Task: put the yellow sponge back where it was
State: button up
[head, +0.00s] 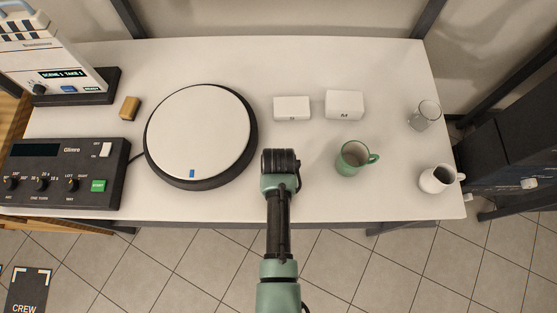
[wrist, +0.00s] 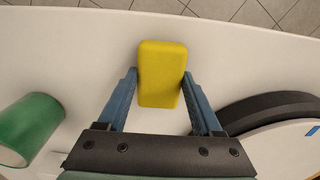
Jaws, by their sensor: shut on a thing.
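The yellow sponge (wrist: 162,80) is a rounded block, seen upright between the two blue fingers in the wrist view. My gripper (wrist: 159,75) is shut on it, one finger along each long side. It is over the white table near its front edge. I cannot tell whether the sponge touches the table. In the head view my own wrist hides the sponge and fingers, between the turntable (head: 199,130) and the green mug (head: 352,158).
Two white boxes (head: 292,108) (head: 344,105) stand behind my wrist. A glass (head: 424,116) and a white jug (head: 438,179) are at the right. At the left are a control box (head: 68,172), a brown block (head: 130,107) and a display device (head: 60,75). Bare table (head: 310,185) lies right of my wrist.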

jog(key=shift+f, duration=0.2)
jog(key=o, duration=1.3)
jog(key=shift+r, duration=0.15)
